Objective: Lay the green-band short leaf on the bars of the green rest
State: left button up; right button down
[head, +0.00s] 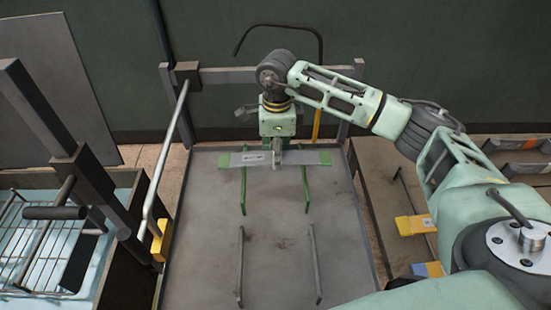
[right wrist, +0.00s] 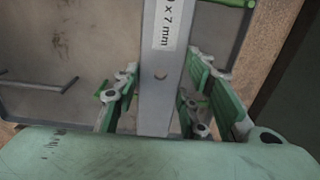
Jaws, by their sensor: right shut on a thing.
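The short leaf (head: 240,159) is a flat grey strip with green bands at both ends and a white label. My right gripper (head: 278,157) is shut on it near its middle, from the far side. The leaf lies crosswise over the far part of the green rest's two bars (head: 243,192); I cannot tell whether it touches them. In the right wrist view the leaf (right wrist: 160,75) runs between the fingers (right wrist: 158,100), its label partly readable. A green bar (right wrist: 232,3) crosses at the top of that view. My left gripper is not in view.
Two grey bars (head: 240,265) stand nearer on the same grey tabletop (head: 280,225), which is otherwise clear. A side bench at right holds yellow-ended (head: 415,225) and blue-ended pieces (head: 430,269). A wire basket (head: 30,240) sits in a tank at left, beside a grey post.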

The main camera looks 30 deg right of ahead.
jog(key=shift+w+a+f+p, duration=0.15)
jog(key=shift+f+p, duration=0.15)
jog(key=shift+f, duration=0.05)
notch_tip(320, 180, down, 3)
jog(key=shift+p, duration=0.6)
jog(key=shift+f, duration=0.15)
pick_arm(q)
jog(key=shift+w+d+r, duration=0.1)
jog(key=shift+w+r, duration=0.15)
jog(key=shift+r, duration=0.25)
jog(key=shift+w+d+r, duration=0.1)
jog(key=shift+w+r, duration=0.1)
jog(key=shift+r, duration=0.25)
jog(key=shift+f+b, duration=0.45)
jog(key=shift+b, duration=0.05)
pick_arm(e)
jog(key=shift+f, duration=0.45)
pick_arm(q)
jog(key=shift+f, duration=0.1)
pick_arm(e)
jog(key=shift+f, duration=0.1)
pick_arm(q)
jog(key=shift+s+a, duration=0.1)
pick_arm(e)
jog(key=c, duration=1.1)
grip_release()
